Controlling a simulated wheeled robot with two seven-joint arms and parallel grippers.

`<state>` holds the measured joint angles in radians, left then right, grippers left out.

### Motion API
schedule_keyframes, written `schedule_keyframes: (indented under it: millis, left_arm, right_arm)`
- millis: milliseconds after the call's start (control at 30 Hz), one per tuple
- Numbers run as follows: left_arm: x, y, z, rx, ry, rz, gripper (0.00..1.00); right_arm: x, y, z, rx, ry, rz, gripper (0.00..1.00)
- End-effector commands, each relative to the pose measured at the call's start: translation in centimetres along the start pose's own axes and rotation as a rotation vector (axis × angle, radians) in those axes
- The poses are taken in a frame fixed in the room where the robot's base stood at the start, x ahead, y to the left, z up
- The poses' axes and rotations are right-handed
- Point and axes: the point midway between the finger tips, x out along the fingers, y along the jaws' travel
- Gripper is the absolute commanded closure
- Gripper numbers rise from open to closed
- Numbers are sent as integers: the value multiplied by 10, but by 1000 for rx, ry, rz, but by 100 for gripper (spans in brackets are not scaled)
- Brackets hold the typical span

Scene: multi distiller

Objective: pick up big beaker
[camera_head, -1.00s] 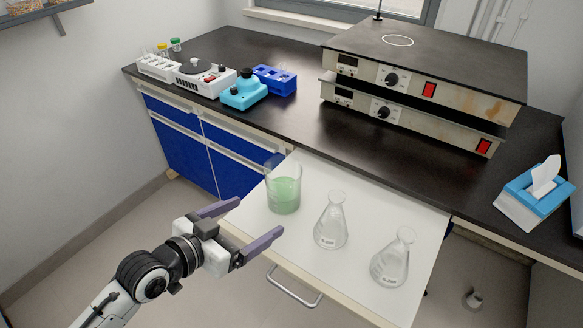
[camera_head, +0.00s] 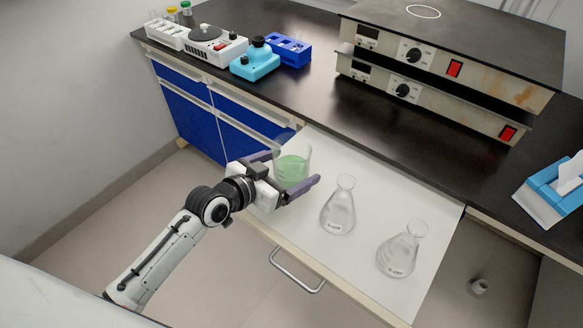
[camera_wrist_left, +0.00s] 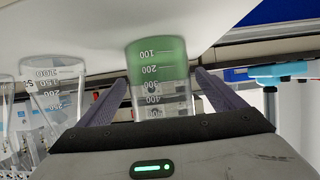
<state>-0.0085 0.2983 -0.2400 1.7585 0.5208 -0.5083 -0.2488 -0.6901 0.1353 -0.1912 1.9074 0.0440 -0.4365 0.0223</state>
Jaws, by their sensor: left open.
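The big beaker (camera_head: 293,166) stands upright on the white pulled-out drawer surface (camera_head: 350,277) at its left end, with green liquid inside. My left gripper (camera_head: 295,170) is open, with one finger on each side of the beaker. In the left wrist view the beaker (camera_wrist_left: 160,75) shows its graduation marks between the two open fingers (camera_wrist_left: 160,100). A gap shows on the right side there; contact on the left side cannot be told. In the head view the gripper hides the beaker's lower left part. My right gripper is not in view.
Two conical flasks (camera_head: 338,208) (camera_head: 401,250) stand to the right of the beaker on the drawer. The dark counter (camera_head: 310,95) is behind, with stacked hot plates (camera_head: 440,75), a blue device (camera_head: 254,62) and a tissue box (camera_head: 555,190). A drawer handle (camera_head: 297,272) is in front.

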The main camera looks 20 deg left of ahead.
Motion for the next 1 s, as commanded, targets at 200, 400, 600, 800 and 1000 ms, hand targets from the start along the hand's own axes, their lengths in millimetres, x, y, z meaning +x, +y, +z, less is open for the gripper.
schedule_keyframes:
  millis: [200,400,600,800,1000]
  left_arm:
    - [7,0,0,2,0,0,11]
    - [7,0,0,1,0,0,28]
    - [7,0,0,1,0,0,61]
    - [7,0,-3,2,6,-1,71]
    - [6,0,-4,2,6,-1,71]
  right_arm:
    - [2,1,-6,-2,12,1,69]
    - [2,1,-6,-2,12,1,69]
    - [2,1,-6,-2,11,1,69]
    - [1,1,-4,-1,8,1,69]
    - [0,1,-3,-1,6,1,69]
